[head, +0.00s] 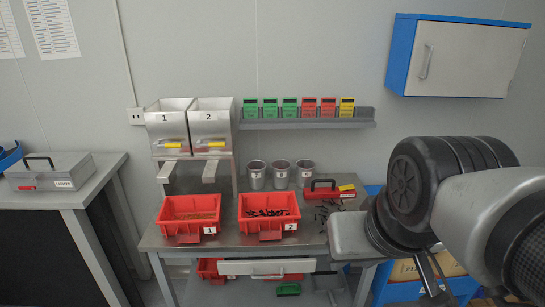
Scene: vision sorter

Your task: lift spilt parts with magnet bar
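A red magnet bar (322,190) with a black handle and a yellow label lies on the right part of the workbench (235,238). Spilt dark parts (318,214) are scattered on the bench top just in front of it; my arm hides some of the area to their right. My arm fills the right side of the head view. What looks like my gripper (432,278) is at the lower right, beside the bench and apart from the bar; its fingers are mostly hidden, so I cannot tell how far they are open.
Red bins 1 (190,228) and 2 (268,225) with small parts stand on the bench. Behind are metal hoppers (190,120), several grey cups (280,177) and a card shelf (305,124). A blue wall cabinet (460,60) hangs upper right. A side table (90,185) is at left.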

